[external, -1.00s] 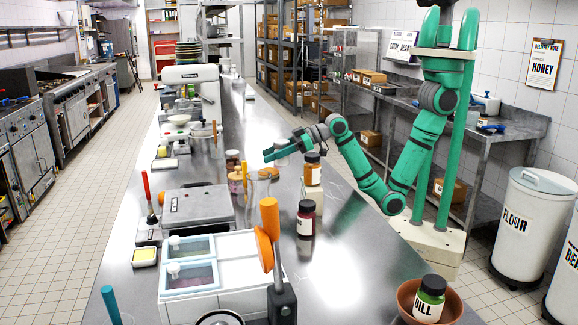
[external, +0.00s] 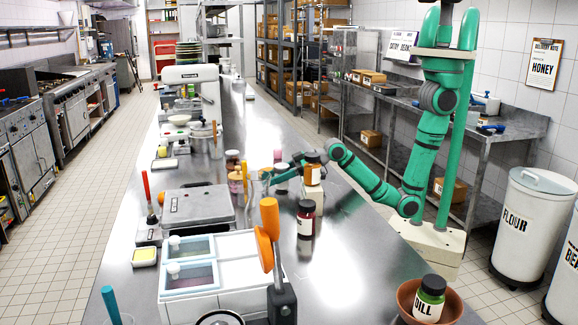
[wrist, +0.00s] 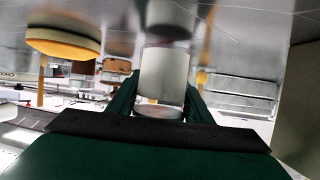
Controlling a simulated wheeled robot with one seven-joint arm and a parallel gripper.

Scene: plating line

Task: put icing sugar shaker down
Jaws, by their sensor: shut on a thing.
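The icing sugar shaker shows in the wrist view (wrist: 165,75) as a pale grey cylinder with a clear, pinkish end, between my gripper's dark green fingers. In the external view my gripper (external: 279,174) is low over the steel counter, left of a dark-topped jar, and shut on the shaker. A small pale body at the fingers there seems to be the shaker (external: 281,173). Whether its base touches the counter I cannot tell; the fingers and nearby jars partly hide it.
The dark-topped jar (external: 313,168) stands on a pale block close to my arm. A dark red jar (external: 306,217) is nearer. Several jars crowd left of my gripper. An orange-handled lever (external: 270,220) rises in front.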

